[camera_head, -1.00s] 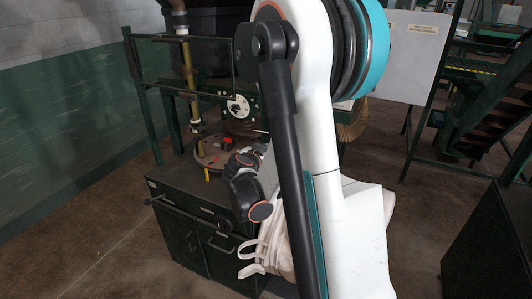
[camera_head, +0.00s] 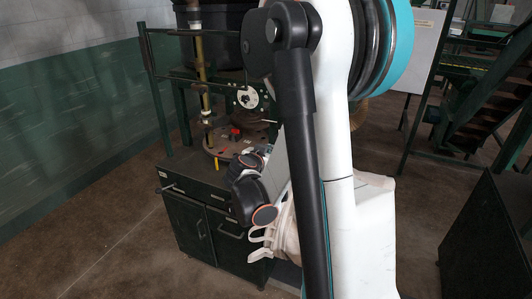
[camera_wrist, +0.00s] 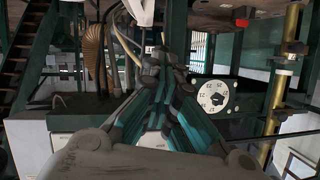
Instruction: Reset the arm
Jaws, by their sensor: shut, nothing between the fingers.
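My arm (camera_head: 340,150) stands large in the middle of the head view, with its dark and grey wrist joints (camera_head: 258,190) folded low beside it. My gripper is hidden behind the arm there. In the wrist view my gripper (camera_wrist: 158,62) points away from the camera, its dark and teal fingers drawn together with nothing seen between them. A round white dial (camera_wrist: 214,97) is to the right of the fingers; no contact shows. A cream fabric bag with loops (camera_head: 284,236) is partly hidden behind my arm.
A dark cabinet (camera_head: 192,225) with a machine and a brass pole (camera_head: 199,70) stands at left, close to my wrist. A dark block (camera_head: 488,235) and stairs (camera_head: 485,110) are at right. Open floor (camera_head: 90,245) lies at front left.

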